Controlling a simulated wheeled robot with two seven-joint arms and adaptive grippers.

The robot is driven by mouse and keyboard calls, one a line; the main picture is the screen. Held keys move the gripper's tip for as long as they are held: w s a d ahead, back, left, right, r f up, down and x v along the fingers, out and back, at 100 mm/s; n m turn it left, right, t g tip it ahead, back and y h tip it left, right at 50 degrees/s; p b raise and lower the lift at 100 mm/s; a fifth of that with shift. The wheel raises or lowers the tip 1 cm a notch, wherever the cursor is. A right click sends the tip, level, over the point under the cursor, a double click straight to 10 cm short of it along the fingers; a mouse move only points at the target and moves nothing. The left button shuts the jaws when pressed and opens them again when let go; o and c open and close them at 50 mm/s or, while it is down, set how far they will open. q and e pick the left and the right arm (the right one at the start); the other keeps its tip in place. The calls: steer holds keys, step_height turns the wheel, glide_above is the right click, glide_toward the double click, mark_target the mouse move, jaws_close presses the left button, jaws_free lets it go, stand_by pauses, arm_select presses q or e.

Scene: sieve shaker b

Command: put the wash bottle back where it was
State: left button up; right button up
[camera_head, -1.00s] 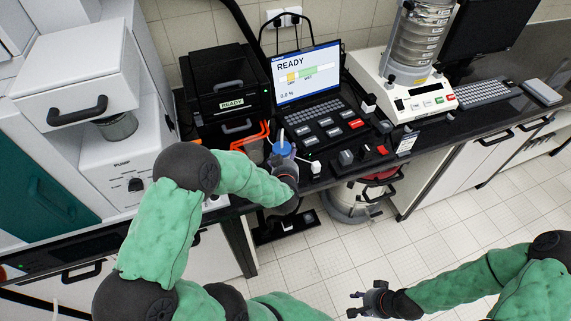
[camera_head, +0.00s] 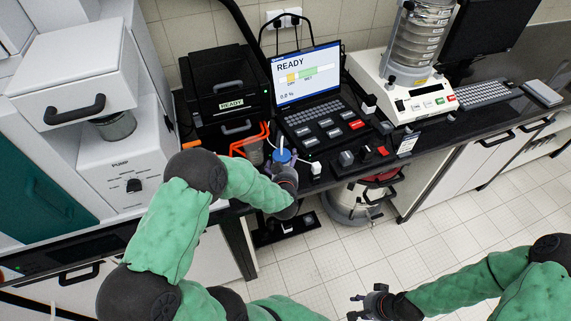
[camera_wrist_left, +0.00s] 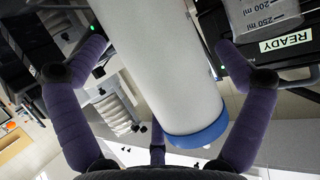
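The wash bottle is white with a blue cap (camera_head: 283,155) and a thin nozzle, seen near the front edge of the bench in the head view. In the left wrist view its white body (camera_wrist_left: 165,65) lies between the purple-grey fingers, with the blue end (camera_wrist_left: 196,132) toward the palm. My left gripper (camera_head: 285,178) is shut on the bottle; the exact finger contact is partly hidden. The bottle's lower part is hidden by the hand in the head view. My right gripper (camera_head: 364,302) is open and empty over the floor at lower right.
A clear beaker (camera_head: 254,154) stands just left of the bottle, with orange cables (camera_head: 262,130) behind. A black box marked READY (camera_head: 225,85), a laptop (camera_head: 305,75) and button panel (camera_head: 345,125) crowd the bench. A sieve shaker (camera_head: 415,100) stands further right.

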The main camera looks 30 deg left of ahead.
arm_select(q)
steer(key=shift+r, duration=0.1)
steer(key=shift+s+r, duration=0.1)
steer(key=shift+r, duration=0.1)
steer(key=p+v, duration=0.3)
steer(key=v, duration=0.9)
steer(key=s+d+f+m+g+h, duration=0.2)
steer(key=d+f+g+h, duration=0.3)
steer(key=d+f+h, duration=0.5)
steer(key=s+d+f+m+g, duration=0.1)
steer(key=s+d+f+g, duration=0.5)
steer(key=s+f, duration=0.5)
steer(key=shift+s+d+f+g, duration=0.3)
steer(key=shift+s+d, duration=0.2)
steer(key=shift+s, duration=0.35)
steer(key=shift+a, duration=0.1)
